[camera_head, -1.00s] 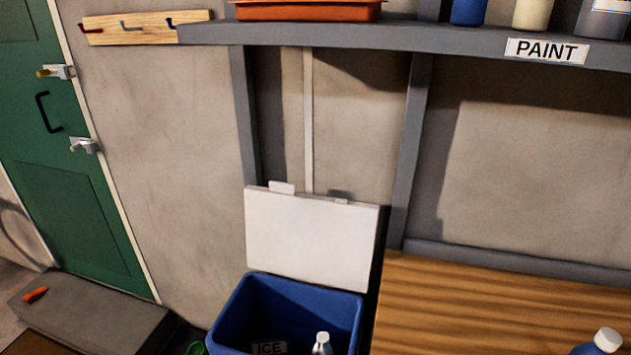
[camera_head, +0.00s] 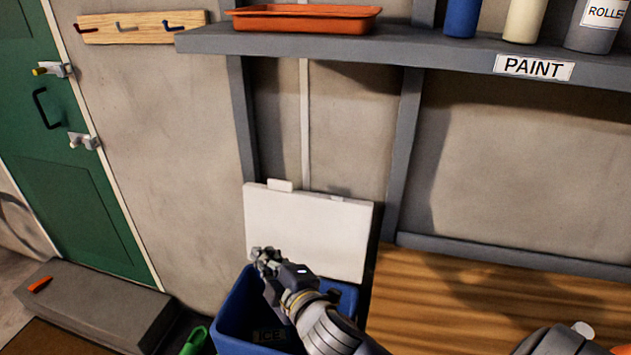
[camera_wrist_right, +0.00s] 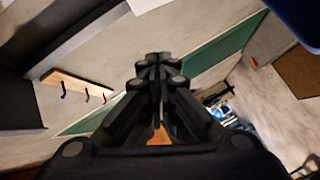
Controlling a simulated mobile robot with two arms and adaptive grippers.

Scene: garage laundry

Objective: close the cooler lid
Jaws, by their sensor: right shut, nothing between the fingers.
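The cooler is a blue open box (camera_head: 232,312) at the bottom centre of the head view, with an ICE label inside. Its white lid (camera_head: 310,228) stands upright at the back, raised against the wall side. My right gripper (camera_head: 262,257) is shut and empty, over the cooler's opening and in front of the lid's lower left part. I cannot tell whether it touches the lid. My right forearm hides much of the cooler's inside and right side. In the right wrist view the closed fingers (camera_wrist_right: 158,62) show, with a blue corner at top right. My left gripper is not in view.
A wooden worktop (camera_head: 450,300) lies right of the cooler. A grey shelf (camera_head: 400,55) with an orange tray (camera_head: 305,18) and bottles runs above. A grey step (camera_head: 95,305) and green door (camera_head: 70,180) are at left. The wall above the lid is clear.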

